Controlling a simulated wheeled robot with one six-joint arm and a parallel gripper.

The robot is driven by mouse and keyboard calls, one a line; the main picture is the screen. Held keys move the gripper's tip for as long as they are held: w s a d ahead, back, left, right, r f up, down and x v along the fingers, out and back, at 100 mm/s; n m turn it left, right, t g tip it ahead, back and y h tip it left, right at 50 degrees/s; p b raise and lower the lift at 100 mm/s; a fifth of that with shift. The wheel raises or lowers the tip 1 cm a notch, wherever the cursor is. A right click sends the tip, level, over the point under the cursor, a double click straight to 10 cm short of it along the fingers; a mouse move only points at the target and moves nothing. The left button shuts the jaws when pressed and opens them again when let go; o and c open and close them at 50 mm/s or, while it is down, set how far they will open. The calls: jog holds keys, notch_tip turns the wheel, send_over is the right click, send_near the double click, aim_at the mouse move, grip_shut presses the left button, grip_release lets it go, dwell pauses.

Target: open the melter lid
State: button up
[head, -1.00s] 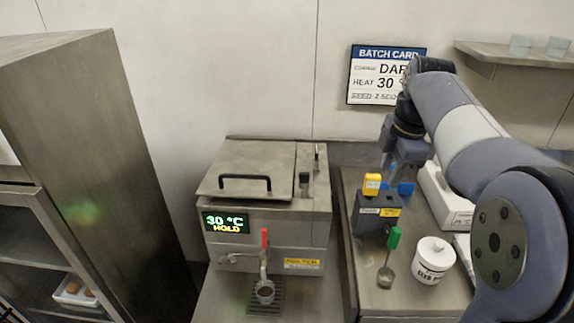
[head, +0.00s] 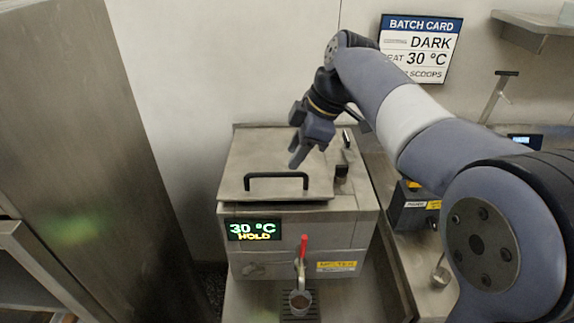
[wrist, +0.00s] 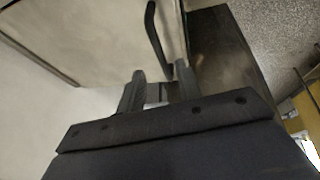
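The melter (head: 340,228) is a steel box with a display reading 30 °C HOLD. Its flat lid (head: 255,160) is down and closed, with a black bar handle (head: 276,176) near the front edge. My gripper (head: 296,160) hangs above the right part of the lid, up and to the right of the handle, apart from it. In the wrist view, the two fingers (wrist: 160,76) are spread with nothing between them. The handle (wrist: 155,38) appears just beyond the fingertips, on the pale lid (wrist: 90,35).
A dark block (head: 412,212) stands right of the melter. A tall steel cabinet (head: 70,120) is at left. A batch card (head: 421,48) hangs on the wall behind.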

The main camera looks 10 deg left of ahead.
aim_at(283, 173)
jog(key=x, duration=0.5)
jog(key=shift+f, duration=0.1)
grip_shut()
dwell(0.5)
